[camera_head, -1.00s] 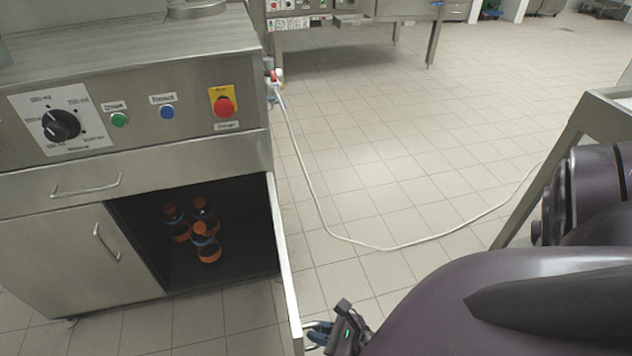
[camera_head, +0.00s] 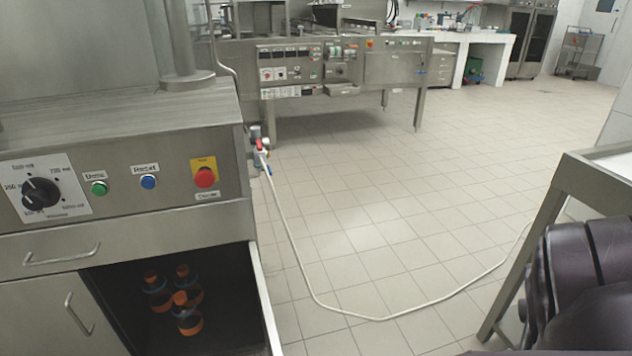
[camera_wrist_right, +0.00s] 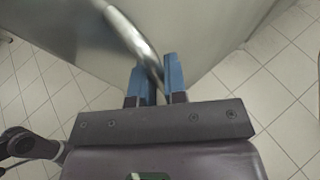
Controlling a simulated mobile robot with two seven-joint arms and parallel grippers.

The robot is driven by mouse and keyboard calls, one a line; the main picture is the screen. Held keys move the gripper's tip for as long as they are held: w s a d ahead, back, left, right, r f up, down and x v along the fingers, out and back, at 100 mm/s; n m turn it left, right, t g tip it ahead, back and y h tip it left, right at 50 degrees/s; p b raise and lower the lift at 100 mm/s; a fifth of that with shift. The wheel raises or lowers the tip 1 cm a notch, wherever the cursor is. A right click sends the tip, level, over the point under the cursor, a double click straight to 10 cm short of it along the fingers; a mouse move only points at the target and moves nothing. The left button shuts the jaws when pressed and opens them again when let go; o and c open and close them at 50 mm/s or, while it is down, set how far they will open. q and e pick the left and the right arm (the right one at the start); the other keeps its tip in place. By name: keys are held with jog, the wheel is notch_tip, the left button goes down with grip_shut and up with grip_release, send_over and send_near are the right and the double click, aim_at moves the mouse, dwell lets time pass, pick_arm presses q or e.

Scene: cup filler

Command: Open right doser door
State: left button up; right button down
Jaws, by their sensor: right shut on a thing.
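The right doser door (camera_head: 264,300) stands swung open, seen nearly edge-on in the head view at the right side of the cabinet opening. In the right wrist view the door panel (camera_wrist_right: 215,30) fills the top, with its metal bar handle (camera_wrist_right: 135,38) running down between the blue fingers. My right gripper (camera_wrist_right: 156,75) is shut on this handle. In the head view my right gripper is out of frame. My left gripper is in neither view. The open compartment (camera_head: 225,290) shows a dark interior with orange and dark bottle-like things (camera_head: 180,300) inside.
The doser's panel has a black dial (camera_head: 40,193), green, blue and red buttons. The closed left door (camera_head: 50,320) and a drawer (camera_head: 110,246) adjoin the opening. A white hose (camera_head: 310,280) lies across the tiled floor. A metal frame (camera_head: 540,230) stands at the right.

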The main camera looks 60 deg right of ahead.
jog(key=shift+w+d+r, duration=0.15)
jog(key=shift+w, duration=0.15)
jog(key=c, duration=1.2)
grip_release()
jog(key=shift+c, duration=0.2)
jog(key=shift+o, duration=0.3)
jog(key=shift+s, duration=0.1)
pick_arm(q)
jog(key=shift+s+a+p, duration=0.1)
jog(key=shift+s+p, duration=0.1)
jog(key=shift+p, duration=0.6)
pick_arm(e)
jog(key=v, duration=1)
jog(key=shift+s, duration=0.35)
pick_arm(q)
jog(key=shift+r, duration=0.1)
